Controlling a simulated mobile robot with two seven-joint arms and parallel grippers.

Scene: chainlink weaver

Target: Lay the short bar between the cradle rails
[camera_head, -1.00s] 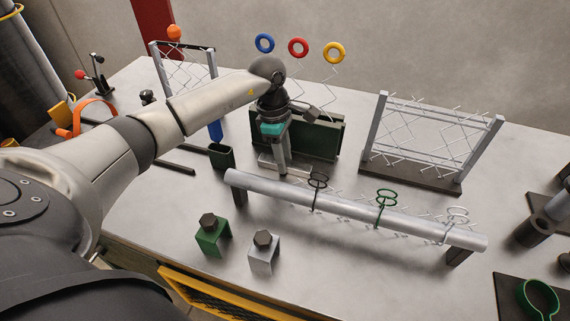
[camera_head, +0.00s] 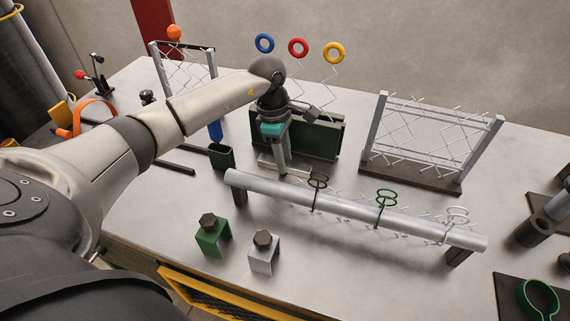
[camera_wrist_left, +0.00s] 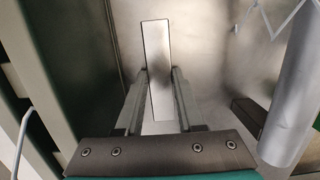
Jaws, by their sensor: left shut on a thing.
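My left gripper (camera_head: 283,165) points down beside a dark green block-like fixture (camera_head: 325,138) in the head view. In the left wrist view, the gripper (camera_wrist_left: 160,85) is shut on a short, flat, pale metal bar (camera_wrist_left: 155,40), whose far end sticks out beyond the fingertips. In the head view the bar (camera_head: 298,169) shows low at the fingertips, close to the tabletop; I cannot tell whether it touches the table. The green wall (camera_wrist_left: 35,75) stands left of the bar in the left wrist view. I cannot tell for certain which parts are the cradle rails. My right gripper is not in view.
A long silver tube (camera_head: 345,208) with rings lies in front of the gripper. A small green cup (camera_head: 221,156) stands to the left. A wire-mesh frame (camera_head: 435,140) stands at right. Green (camera_head: 212,238) and grey (camera_head: 263,254) clamps sit at the front.

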